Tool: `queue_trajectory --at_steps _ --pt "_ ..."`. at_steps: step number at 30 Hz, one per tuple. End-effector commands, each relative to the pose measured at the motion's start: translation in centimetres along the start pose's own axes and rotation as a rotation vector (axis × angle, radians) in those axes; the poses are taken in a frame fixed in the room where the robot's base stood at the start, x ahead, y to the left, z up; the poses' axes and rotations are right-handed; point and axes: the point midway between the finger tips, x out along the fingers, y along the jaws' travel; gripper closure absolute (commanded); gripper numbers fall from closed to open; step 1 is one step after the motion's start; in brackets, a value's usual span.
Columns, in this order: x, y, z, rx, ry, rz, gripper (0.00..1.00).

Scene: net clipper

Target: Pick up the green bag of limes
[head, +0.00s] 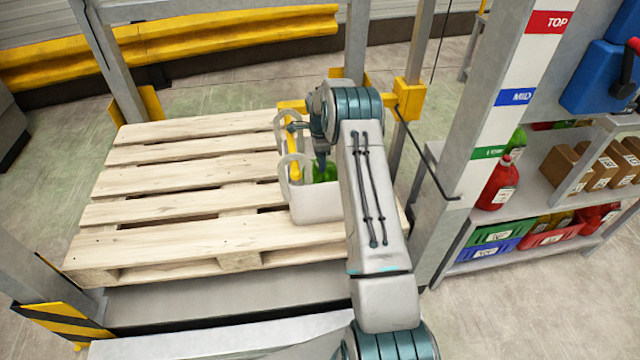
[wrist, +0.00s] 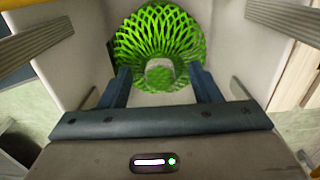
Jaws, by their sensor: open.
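The green bag of limes (wrist: 160,45) shows in the wrist view as a bright green net mesh inside a pale, open-topped tote (wrist: 75,55). In the head view only a bit of the green net (head: 326,171) shows in the tote (head: 318,205), mostly hidden by my arm. My gripper (wrist: 160,80) points down into the tote with its two dark fingers apart. The near part of the net lies just beyond and between the fingertips. I cannot tell whether the fingers touch it. In the head view my gripper is largely hidden behind my arm.
The tote stands on the right part of a wooden pallet (head: 170,190); its handle loops stand up on the left. The pallet's left is clear. A grey post (head: 495,120) and shelves with a red jug (head: 497,185), bins and boxes stand to the right. A yellow rail (head: 180,40) runs behind.

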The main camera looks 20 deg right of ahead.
Motion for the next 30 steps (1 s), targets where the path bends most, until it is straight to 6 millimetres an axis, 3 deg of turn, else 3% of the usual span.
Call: queue_trajectory --at_steps 5,12,23,30 --pt "0.0 0.0 0.0 0.0 0.0 -0.001 0.43" --pt "0.0 0.0 0.0 0.0 0.0 -0.001 1.0" --pt "-0.1 0.0 0.0 0.0 0.0 -0.001 1.0" --pt "-1.8 -0.1 0.0 0.0 0.001 -0.005 1.0"
